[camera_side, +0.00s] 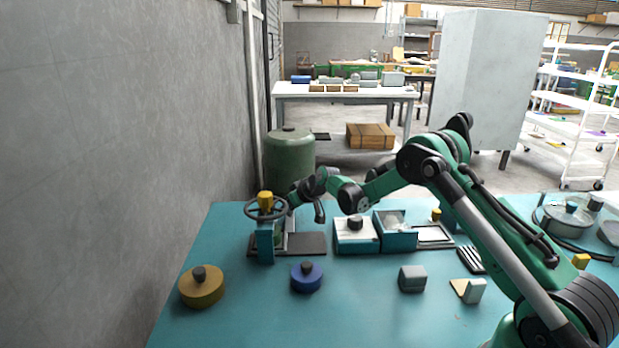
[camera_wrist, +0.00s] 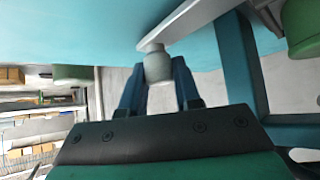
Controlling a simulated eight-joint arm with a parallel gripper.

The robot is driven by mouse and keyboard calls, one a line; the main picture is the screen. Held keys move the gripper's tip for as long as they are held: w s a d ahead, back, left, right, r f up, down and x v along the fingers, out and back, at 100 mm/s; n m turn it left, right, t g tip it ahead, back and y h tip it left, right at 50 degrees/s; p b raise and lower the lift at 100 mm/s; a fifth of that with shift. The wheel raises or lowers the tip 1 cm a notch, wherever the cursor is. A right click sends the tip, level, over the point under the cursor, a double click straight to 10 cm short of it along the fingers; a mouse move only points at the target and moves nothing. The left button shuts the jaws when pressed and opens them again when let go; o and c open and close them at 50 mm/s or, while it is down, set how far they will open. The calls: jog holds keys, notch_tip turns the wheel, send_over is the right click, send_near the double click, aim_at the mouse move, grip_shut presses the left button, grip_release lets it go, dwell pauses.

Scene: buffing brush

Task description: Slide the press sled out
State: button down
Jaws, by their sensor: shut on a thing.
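The press (camera_side: 265,242) stands at the left of the teal bench, with a teal frame, a dark handwheel and a yellow top knob. Part of its teal frame (camera_wrist: 245,70) crosses the right of the wrist view. My gripper (camera_wrist: 158,72) is shut on a pale grey knob (camera_wrist: 156,66), with one blue finger on each side. The knob joins a light grey bar (camera_wrist: 187,20), which looks like the press sled. In the side view my gripper is close behind the handwheel, and the knob and fingertips cannot be made out there.
A dark plate (camera_side: 308,244) lies right of the press. A yellow lidded pot (camera_side: 202,291) and a blue one (camera_side: 307,282) stand in front. A white-topped box (camera_side: 354,239) and an open teal box (camera_side: 396,240) stand to the right. A grey block (camera_side: 412,281) lies nearer.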

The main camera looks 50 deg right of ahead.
dwell(0.8)
jog(key=s+d, duration=0.3)
dwell(0.3)
jog(key=c, duration=0.6)
grip_release()
jog(key=shift+v, duration=2.85)
